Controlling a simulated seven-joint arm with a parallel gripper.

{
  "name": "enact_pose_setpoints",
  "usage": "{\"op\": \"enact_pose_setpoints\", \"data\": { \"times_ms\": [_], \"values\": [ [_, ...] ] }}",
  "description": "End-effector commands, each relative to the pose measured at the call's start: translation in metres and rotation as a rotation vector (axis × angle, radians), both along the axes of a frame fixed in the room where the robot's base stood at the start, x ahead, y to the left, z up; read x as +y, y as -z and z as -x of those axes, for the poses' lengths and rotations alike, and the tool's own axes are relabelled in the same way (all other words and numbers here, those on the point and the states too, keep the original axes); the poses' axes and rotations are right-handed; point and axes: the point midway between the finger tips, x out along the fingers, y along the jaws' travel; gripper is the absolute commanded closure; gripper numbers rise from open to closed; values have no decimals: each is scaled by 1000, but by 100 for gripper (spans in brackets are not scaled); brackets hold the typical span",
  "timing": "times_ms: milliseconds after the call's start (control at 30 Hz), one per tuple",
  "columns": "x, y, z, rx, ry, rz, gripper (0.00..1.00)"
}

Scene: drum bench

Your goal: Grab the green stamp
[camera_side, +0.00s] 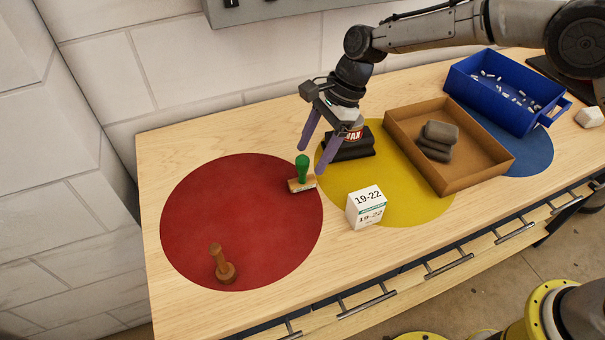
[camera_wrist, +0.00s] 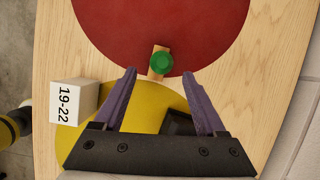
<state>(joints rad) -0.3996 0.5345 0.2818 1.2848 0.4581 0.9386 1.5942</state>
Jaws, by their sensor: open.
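The green stamp (camera_side: 302,170) stands upright, with a green knob handle on a light wooden block, at the right edge of the red circle. In the wrist view the green stamp (camera_wrist: 161,63) shows from above, just beyond and between the fingertips. My gripper (camera_side: 312,160) is open and empty, with its two purple fingers pointing down at the stamp. In the side view the fingertips are close to the stamp's handle, one on each side in the picture. In the wrist view my gripper (camera_wrist: 162,73) shows a gap between its fingers; I cannot tell whether either finger touches the stamp.
A white box marked 19-22 (camera_side: 366,208) and a dark block (camera_side: 350,150) are on the yellow circle (camera_side: 420,209). A brown tray (camera_side: 470,178) and blue bin (camera_side: 500,115) lie right. Bare wood lies left.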

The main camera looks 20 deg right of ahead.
Motion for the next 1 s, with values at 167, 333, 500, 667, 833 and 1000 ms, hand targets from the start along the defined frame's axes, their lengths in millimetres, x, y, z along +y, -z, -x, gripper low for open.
{"op": "enact_pose_setpoints", "data": {
  "times_ms": [167, 333, 500, 667, 833, 1000],
  "values": [
    [6, 15, 0, -1, -1, 0, 27],
    [9, 23, 1, 0, -1, 1, 27],
    [17, 43, 2, 3, 0, 1, 27],
    [25, 62, 1, 0, -1, 1, 27],
    [27, 64, 1, -2, 0, 0, 27],
    [26, 64, 1, -2, 0, 0, 43]
  ]
}}
